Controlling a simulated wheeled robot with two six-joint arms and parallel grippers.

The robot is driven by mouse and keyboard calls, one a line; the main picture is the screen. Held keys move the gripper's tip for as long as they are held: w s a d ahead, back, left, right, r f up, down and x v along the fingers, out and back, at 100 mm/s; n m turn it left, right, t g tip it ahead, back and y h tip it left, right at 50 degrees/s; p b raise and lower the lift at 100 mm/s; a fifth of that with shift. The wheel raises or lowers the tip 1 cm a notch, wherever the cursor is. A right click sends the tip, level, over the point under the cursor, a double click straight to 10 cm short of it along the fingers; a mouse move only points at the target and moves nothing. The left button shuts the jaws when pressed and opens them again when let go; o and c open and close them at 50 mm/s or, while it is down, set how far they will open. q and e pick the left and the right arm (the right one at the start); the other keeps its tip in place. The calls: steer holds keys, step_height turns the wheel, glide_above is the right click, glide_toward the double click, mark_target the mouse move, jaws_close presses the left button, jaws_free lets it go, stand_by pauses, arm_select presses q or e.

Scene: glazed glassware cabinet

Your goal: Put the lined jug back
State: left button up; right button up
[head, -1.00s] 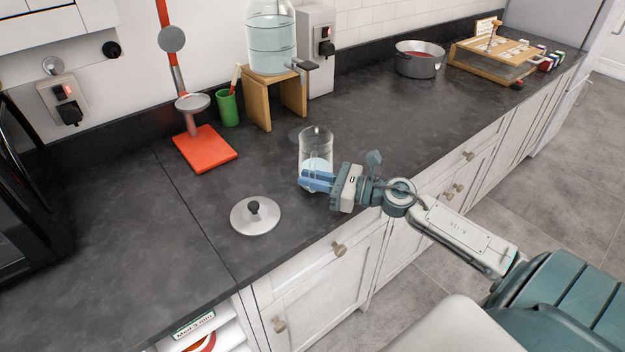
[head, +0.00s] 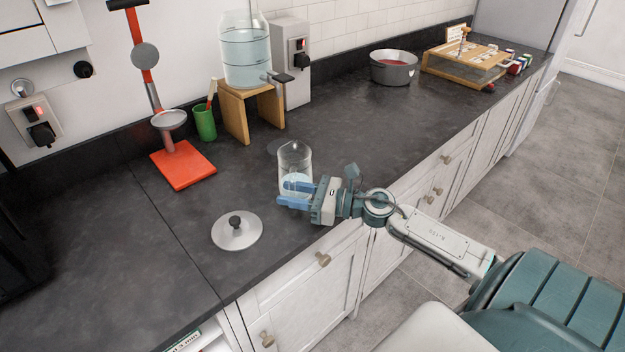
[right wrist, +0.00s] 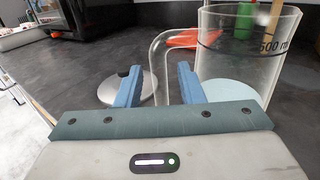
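The lined jug (head: 295,160) is a clear, upright beaker-like vessel near the counter's front edge, with pale blue contents low inside. In the right wrist view the jug (right wrist: 245,70) shows dark marks and "500 ml", and its clear looped handle (right wrist: 157,62) lies in line with the gap between my fingers. My right gripper (head: 290,195) is at the jug's near side. In the right wrist view its two blue fingers (right wrist: 158,85) are apart, with nothing visibly clamped. I cannot tell whether they touch the handle. My left gripper is out of view.
A lid (head: 237,232) lies left of the jug. Behind are a red-based stand (head: 183,168), a green cup (head: 205,122) and a large water vessel (head: 246,60) on a wooden stand (head: 236,115). A pot (head: 393,70) and wooden rack (head: 465,68) stand farther right. Counter between is clear.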

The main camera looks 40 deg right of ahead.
steer(key=shift+f+b+v, duration=0.2)
steer(key=shift+b+v, duration=0.65)
steer(key=shift+v, duration=0.35)
steer(key=shift+s+d+r+p, duration=0.2)
steer(key=shift+s+d+p, duration=0.05)
steer(key=shift+s+p, duration=0.15)
steer(key=shift+s+d, duration=0.25)
steer(key=shift+s, duration=0.1)
steer(key=shift+s+d+p, duration=0.15)
steer(key=shift+p, duration=0.25)
steer(key=p+v, duration=0.7)
steer(key=shift+d+p, duration=0.15)
steer(key=shift+p, duration=0.15)
